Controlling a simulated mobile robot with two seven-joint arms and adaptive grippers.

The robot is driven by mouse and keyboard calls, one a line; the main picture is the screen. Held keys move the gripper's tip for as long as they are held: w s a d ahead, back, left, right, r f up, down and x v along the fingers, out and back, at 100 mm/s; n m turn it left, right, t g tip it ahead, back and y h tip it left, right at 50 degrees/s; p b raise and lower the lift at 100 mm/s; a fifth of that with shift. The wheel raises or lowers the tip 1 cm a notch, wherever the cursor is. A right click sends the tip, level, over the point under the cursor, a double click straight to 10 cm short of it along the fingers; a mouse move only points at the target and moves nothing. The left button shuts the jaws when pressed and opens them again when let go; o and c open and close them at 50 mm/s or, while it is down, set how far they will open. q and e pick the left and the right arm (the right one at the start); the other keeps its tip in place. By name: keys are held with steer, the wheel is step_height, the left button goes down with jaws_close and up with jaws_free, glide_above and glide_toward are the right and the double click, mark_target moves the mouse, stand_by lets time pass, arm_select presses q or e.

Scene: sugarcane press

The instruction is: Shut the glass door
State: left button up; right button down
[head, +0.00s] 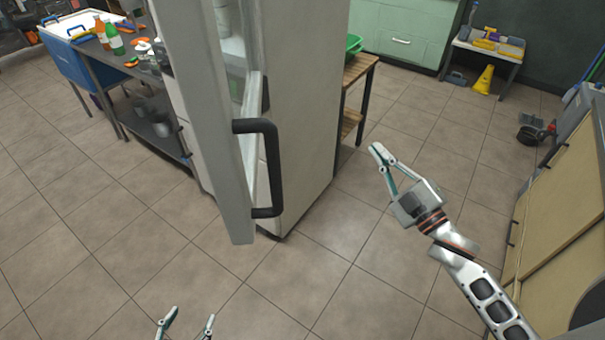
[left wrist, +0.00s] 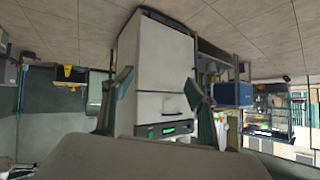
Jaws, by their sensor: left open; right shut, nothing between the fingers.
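The glass door (head: 190,90) stands open, seen nearly edge-on in the head view, with its pale frame swung out from the tall white cabinet (head: 305,90). A black handle (head: 272,165) is fixed on the door's right side. My left gripper (head: 187,325) is at the bottom edge of the head view, open and apart from the door. In the left wrist view its two fingers (left wrist: 158,95) are spread, with a pale cabinet with a green display (left wrist: 168,130) behind them. My right gripper (head: 377,152) is shut and empty, to the right of the cabinet, touching nothing.
A table with bottles (head: 113,38) and a blue bin (head: 70,70) stand at the left. A wooden table with a green crate (head: 353,44) is behind the cabinet. The tiled floor (head: 110,230) in front is clear.

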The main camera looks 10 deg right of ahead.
steer(key=s+a+r+n+g+y+b, duration=0.25)
steer(key=r+n+g+y, duration=0.35)
steer(key=n, duration=0.4)
steer(key=s+a+r+n+g+y+b, duration=0.1)
steer(key=s+r+n+g+y+b, duration=0.3)
steer(key=r+n, duration=0.45)
steer(key=s+a+r+n+g+y+b, duration=0.15)
steer(key=r+n+g+y, duration=0.4)
steer(key=n, duration=0.65)
steer(key=s+a+f+n+g+h+b, duration=0.2)
steer(key=s+f+n+g+h+b, duration=0.15)
steer(key=s+n+g, duration=0.5)
arm_select(q)
step_height(320, 180, down, 9)
steer(key=s+p, duration=0.1)
steer(key=p, duration=0.2)
steer(key=shift+d, duration=0.3)
arm_select(e)
steer(key=a+n+t, duration=0.1)
steer(key=a+t, duration=0.1)
steer(key=a, duration=1.1)
steer(key=shift+a+r+t+h, duration=0.25)
steer(key=shift+a+t+h, duration=0.15)
arm_select(q)
steer(key=shift+s+r, duration=0.1)
steer(key=shift+r, duration=0.1)
